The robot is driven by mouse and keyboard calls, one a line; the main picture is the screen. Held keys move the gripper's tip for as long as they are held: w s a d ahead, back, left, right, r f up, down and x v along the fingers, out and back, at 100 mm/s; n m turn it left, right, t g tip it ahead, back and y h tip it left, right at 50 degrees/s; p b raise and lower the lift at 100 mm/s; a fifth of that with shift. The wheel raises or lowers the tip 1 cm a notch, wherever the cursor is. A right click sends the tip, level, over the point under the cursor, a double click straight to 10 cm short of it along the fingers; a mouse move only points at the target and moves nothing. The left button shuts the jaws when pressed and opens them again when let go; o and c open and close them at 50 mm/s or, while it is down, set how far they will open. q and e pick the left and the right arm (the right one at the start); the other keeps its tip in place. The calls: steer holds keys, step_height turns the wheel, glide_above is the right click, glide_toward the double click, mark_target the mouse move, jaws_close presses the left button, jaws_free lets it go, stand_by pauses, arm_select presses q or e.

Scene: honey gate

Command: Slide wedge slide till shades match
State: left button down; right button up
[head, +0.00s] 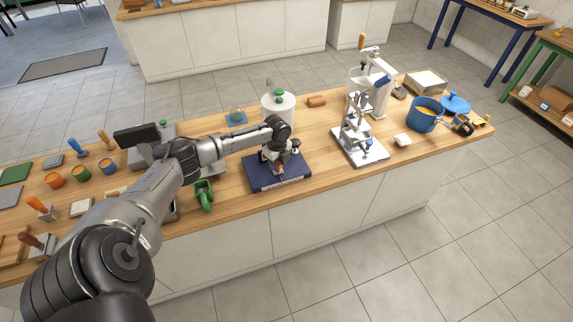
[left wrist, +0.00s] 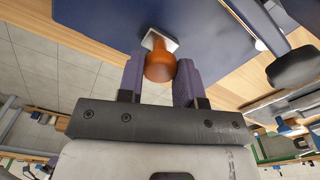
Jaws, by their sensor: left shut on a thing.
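A dark blue flat box (head: 258,178) lies near the front edge of the wooden counter. In the left wrist view, the blue box (left wrist: 210,22) has a pale plate (left wrist: 152,37) on its edge, bearing an orange-brown knob (left wrist: 160,66). My left gripper (head: 279,166) is low over the box in the head view. In the left wrist view its two purple fingers (left wrist: 160,78) are shut on the knob from both sides. My arm and gripper hide part of the box's top, and the shades cannot be made out. My right gripper does not show.
A green-handled item (head: 204,195) stands close left of the box. A metal stand on a pale base (head: 360,148) stands to its right, and a white lidded pot (head: 278,108) behind it. A blue pot (head: 424,115) is farther right. Bare counter lies between box and stand.

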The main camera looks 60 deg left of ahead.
arm_select(q)
steer(key=shift+w, duration=0.25)
steer(key=c, duration=0.9)
jaws_free()
steer(key=shift+o, duration=0.6)
steer(key=shift+r, duration=0.1)
step_height(320, 180, up, 14)
steer(key=p, duration=0.1)
steer(key=shift+p, duration=0.3)
